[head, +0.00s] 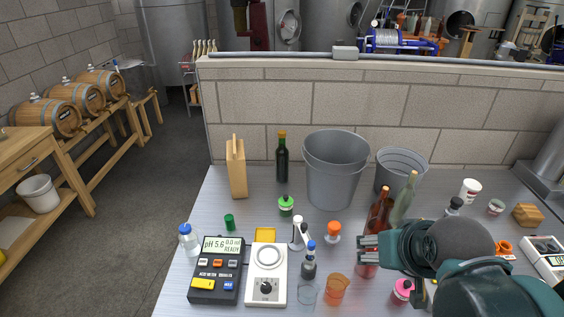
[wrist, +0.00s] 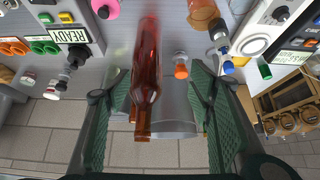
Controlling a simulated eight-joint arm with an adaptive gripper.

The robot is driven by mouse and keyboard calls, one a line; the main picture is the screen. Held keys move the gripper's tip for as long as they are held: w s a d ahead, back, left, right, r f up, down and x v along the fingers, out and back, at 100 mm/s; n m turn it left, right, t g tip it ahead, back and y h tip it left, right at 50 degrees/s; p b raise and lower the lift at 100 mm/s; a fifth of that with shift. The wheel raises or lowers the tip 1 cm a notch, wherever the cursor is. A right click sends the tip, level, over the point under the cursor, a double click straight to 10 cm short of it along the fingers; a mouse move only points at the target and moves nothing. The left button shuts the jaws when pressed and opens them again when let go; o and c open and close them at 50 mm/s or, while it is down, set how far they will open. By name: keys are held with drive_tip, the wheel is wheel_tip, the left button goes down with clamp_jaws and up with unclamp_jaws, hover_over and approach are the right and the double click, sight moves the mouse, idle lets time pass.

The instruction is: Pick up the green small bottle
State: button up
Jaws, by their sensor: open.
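A small squat bottle with a bright green cap (head: 286,206) stands upright left of the grey bucket; I take it as the green small bottle. A tall pale green bottle (head: 402,203) and a dark green wine bottle (head: 282,162) also stand on the bench. My gripper (head: 368,252) is right of and nearer than the green-capped bottle, well apart from it. It is open and holds nothing. In the wrist view a red-brown bottle (wrist: 147,75) shows between my spread fingers (wrist: 158,90). I cannot make out the green-capped bottle in the wrist view.
The red-brown bottle (head: 377,212) stands close to my gripper. An orange-capped bottle (head: 333,233), a white-capped bottle (head: 298,235) and a clear blue-capped bottle (head: 308,275) stand nearby. A large grey bucket (head: 336,175) is behind. A meter (head: 217,268) and stirrer (head: 267,275) sit front left.

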drive_tip(key=shift+r, duration=0.1)
drive_tip(key=w+a+r+n+g+p, duration=0.1)
drive_tip(key=w+a+r+n+p, duration=0.15)
drive_tip(key=w+r, duration=0.75)
drive_tip(key=w+a+r+n+g+p, duration=0.1)
drive_tip(key=w+a+r+n+p, duration=0.2)
drive_tip(key=w, duration=0.5)
drive_tip(key=w+a+r+n+g+p, duration=0.1)
drive_tip(key=w+a+r+n+p, duration=0.15)
drive_tip(key=w+r, duration=0.35)
drive_tip(key=n+g+p, duration=0.4)
drive_tip(key=n+p, duration=0.4)
drive_tip(key=p, duration=0.2)
hover_over(283, 147)
drive_tip(key=w, duration=0.1)
wheel_tip(283, 147, down, 14)
drive_tip(key=shift+w, duration=0.15)
wheel_tip(283, 147, down, 8)
drive_tip(key=shift+a+r, duration=0.1)
drive_tip(key=shift+f, duration=0.4)
